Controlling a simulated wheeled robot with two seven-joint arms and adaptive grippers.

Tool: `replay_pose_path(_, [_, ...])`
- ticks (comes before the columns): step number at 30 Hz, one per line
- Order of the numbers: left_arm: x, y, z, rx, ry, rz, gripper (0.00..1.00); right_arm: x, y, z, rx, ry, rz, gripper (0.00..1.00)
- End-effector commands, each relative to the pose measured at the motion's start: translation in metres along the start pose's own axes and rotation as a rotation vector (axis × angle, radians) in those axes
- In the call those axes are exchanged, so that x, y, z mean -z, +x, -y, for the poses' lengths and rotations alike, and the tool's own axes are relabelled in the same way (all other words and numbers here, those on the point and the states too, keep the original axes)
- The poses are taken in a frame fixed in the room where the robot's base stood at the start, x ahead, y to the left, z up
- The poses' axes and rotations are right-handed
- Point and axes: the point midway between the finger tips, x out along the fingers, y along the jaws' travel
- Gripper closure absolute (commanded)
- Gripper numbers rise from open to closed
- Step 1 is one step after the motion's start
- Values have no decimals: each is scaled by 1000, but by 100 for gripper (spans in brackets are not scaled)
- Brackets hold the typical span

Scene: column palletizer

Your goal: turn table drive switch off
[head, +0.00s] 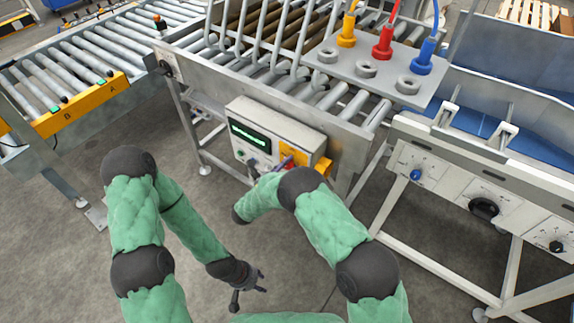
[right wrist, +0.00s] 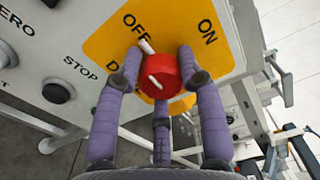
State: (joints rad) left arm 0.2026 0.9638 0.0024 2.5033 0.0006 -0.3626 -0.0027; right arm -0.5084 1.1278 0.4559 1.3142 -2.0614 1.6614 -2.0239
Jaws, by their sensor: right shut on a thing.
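The table drive switch is a red round knob (right wrist: 160,74) on a yellow plate (right wrist: 105,42) marked OFF and ON, with more lettering partly hidden. A white bar at the knob's upper left edge lies beside the word OFF; a short white mark shows on its face. My right gripper (right wrist: 159,66) is shut on the knob, purple fingers on both sides and a third below. In the head view this gripper is at the control box (head: 273,128), mostly hidden by my right arm. My left gripper (head: 249,283) hangs empty over the floor, fingers spread.
The box has a green-lit display (head: 250,137); a black STOP button (right wrist: 58,92) sits left of the plate. Above is a roller table (head: 345,98) with yellow, red and blue plugs. A panel with knobs (head: 485,208) stands right, a roller conveyor (head: 80,65) left. Floor is clear.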

Motion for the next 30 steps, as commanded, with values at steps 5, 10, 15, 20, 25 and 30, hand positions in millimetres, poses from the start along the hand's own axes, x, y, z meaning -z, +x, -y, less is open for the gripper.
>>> replay_pose_path(5, [0, -1, 0, 0, 0, 0, 60, -6, 2, 9, 12, -32, 6, 94])
replay_pose_path(10, [0, -1, 0, 0, 0, 0, 60, -6, 2, 8, 12, -52, 7, 94])
replay_pose_path(15, [0, -1, 0, 0, 0, 0, 60, -6, 2, 8, 11, -55, 8, 94])
replay_pose_path(20, [0, -1, 0, 0, 0, 0, 60, -7, 2, 8, 11, -54, 8, 94])
replay_pose_path(25, [0, -1, 0, 0, 0, 0, 60, -6, 2, 7, 10, -55, 8, 38])
replay_pose_path(30, [0, -1, 0, 0, 0, 0, 60, -4, 1, 4, 6, -61, 7, 38])
